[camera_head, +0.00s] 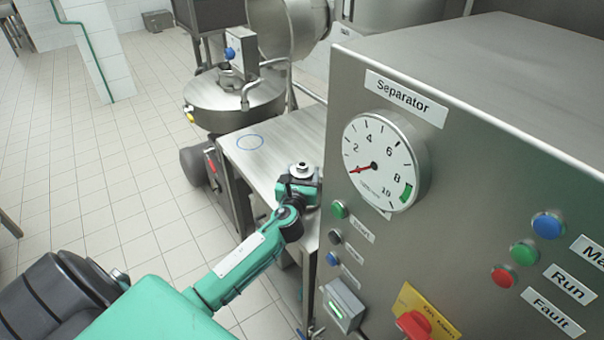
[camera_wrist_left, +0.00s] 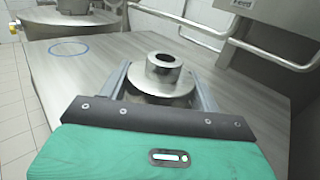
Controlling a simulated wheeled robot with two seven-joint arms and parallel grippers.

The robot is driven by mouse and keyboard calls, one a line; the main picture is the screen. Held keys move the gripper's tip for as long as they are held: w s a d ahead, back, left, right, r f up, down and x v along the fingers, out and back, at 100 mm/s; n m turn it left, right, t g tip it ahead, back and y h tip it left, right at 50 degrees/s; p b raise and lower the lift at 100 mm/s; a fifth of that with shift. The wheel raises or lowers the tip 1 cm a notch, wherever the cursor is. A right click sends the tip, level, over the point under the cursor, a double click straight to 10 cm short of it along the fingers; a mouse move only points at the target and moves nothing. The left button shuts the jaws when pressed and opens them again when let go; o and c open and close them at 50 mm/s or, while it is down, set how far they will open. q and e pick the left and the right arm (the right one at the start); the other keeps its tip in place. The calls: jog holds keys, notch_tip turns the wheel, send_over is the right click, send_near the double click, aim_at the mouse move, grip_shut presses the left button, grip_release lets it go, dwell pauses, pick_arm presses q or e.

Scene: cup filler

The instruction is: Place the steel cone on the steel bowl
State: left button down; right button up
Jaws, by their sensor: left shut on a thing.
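The steel cone (camera_head: 301,168) is a small grey part with a round collar and a hole in its top. In the left wrist view the steel cone (camera_wrist_left: 163,72) widens below its collar and sits between the two fingers. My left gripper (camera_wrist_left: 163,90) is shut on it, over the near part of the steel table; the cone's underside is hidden. In the head view my left gripper (camera_head: 299,180) is beside the separator cabinet. A round, wide steel bowl (camera_head: 234,103) stands behind the table, apart from the cone. My right gripper is not in view.
The steel table (camera_head: 290,135) has a blue ring (camera_head: 249,142) marked on its far left; its top around the ring is clear. The separator cabinet (camera_head: 480,150), with gauge and buttons, stands close on the right. A bent steel pipe (camera_wrist_left: 215,42) runs behind the table.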

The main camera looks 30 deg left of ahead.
pick_arm(q)
jog(key=shift+r, duration=0.1)
jog(key=c, duration=0.7)
grip_release()
jog(key=shift+f, duration=0.2)
jog(key=o, duration=0.4)
jog(key=shift+r, duration=0.15)
